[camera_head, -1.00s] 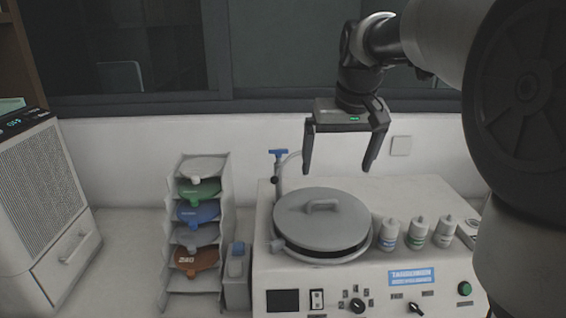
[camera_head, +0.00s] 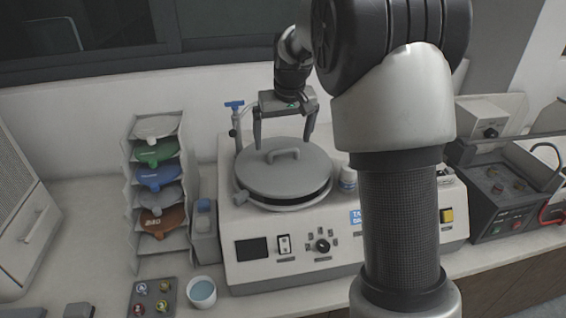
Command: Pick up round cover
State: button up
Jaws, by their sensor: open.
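The round cover (camera_head: 266,172) is a grey disc with a raised handle (camera_head: 284,154) on top. It lies flat on the round bowl at the left of the white machine (camera_head: 258,276). My gripper (camera_head: 285,146) points down above the cover, with its two dark fingers spread open and nothing between them. The fingertips appear just above or behind the handle; the exact gap cannot be told from this view. My arm hides the right part of the machine.
A rack (camera_head: 127,190) with coloured discs stands left of the machine. In front are a cup (camera_head: 202,293) and a small tray (camera_head: 137,304) of samples. A white bottle (camera_head: 347,179) stands right of the cover. A dark device (camera_head: 500,205) is at the right.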

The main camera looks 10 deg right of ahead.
aim_at(284, 149)
jog(key=shift+d+p+x, duration=0.15)
jog(key=shift+p+x, duration=0.15)
jog(key=shift+x, duration=1.05)
jog(key=shift+d+p+x, duration=0.15)
jog(key=shift+p+x, duration=0.15)
jog(key=shift+x, duration=1.05)
jog(key=c, duration=1.6)
jog(key=shift+r, duration=0.1)
jog(key=shift+c, duration=0.7)
